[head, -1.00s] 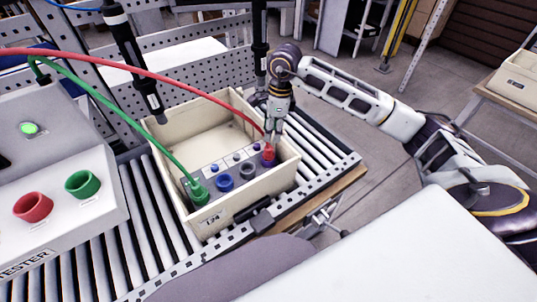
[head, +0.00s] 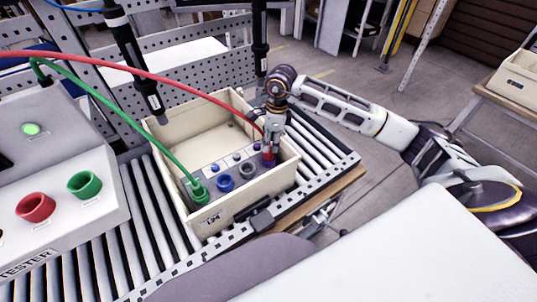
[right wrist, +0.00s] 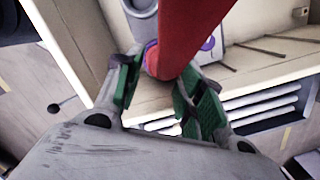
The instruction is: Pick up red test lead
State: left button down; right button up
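The red test lead (head: 165,79) arches from the left over a beige bin, down to the rightmost socket of the grey panel. My right gripper (head: 268,148) points down at its plug end, which it mostly hides in the head view. In the right wrist view, the red lead (right wrist: 190,35) comes down between the two green-padded fingers of my right gripper (right wrist: 163,88). The fingers look open, one on each side of it, with a gap showing between the pads. My left gripper is out of view.
The beige bin (head: 278,184) stands on a roller conveyor (head: 105,243). A green lead (head: 115,112) runs to the panel's left socket. A grey tester box (head: 75,145) stands at left. Black screwdrivers (head: 135,60) hang over the bin's back side.

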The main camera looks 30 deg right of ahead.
aim_at(269, 155)
jog(key=f, duration=0.3)
jog(key=shift+w+a+p, duration=0.15)
jog(key=shift+w+p, duration=0.05)
jog(key=shift+p, duration=0.1)
jog(key=shift+f, duration=0.5)
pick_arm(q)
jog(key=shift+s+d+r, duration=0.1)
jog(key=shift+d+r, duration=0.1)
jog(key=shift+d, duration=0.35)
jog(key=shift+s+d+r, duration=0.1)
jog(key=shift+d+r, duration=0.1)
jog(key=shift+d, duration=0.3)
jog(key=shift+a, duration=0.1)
